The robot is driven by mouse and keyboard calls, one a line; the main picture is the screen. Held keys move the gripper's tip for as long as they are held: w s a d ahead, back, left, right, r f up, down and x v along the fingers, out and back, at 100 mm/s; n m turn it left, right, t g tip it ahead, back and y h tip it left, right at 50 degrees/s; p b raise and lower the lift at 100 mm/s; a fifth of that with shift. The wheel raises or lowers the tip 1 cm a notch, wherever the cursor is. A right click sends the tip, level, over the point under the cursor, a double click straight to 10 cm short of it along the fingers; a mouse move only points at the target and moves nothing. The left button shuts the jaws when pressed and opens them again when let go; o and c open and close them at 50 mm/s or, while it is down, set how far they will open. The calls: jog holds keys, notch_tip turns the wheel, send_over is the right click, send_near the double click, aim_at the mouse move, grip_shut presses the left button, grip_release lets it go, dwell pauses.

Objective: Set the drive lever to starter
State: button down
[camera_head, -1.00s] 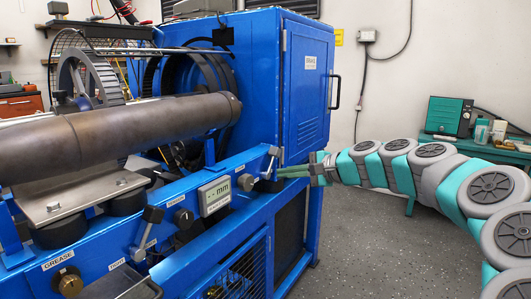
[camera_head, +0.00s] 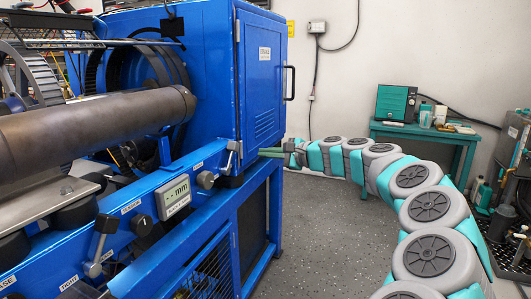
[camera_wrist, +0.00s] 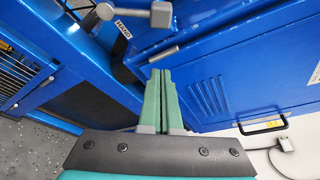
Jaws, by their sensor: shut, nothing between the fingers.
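A small lever (camera_head: 232,152) with a grey block-shaped head stands at the right end of the blue rail, near the cabinet corner. I cannot tell whether it is the drive lever; its label is unreadable in the head view. In the wrist view a grey-headed lever (camera_wrist: 135,14) stands beside a small white label, at the top. My gripper (camera_head: 262,153) is to the right of the lever and apart from it. Its green fingers (camera_wrist: 163,76) are together and empty, pointing toward the machine. Another lever (camera_head: 103,235) with a dark block head stands at the lower left of the rail.
The blue cabinet (camera_head: 262,80) with a door handle stands just behind my gripper. A knob (camera_head: 206,180) and a display (camera_head: 173,196) sit on the rail. A teal table (camera_head: 425,131) stands at the back right. Grey floor lies open between.

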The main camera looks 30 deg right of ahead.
aim_at(230, 157)
jog(key=shift+w+a+r, duration=0.2)
jog(key=shift+w+a, duration=0.95)
jog(key=shift+a, duration=0.2)
jog(key=shift+w+a+r, duration=0.2)
jog(key=shift+w+a, duration=0.95)
jog(key=shift+a, duration=0.15)
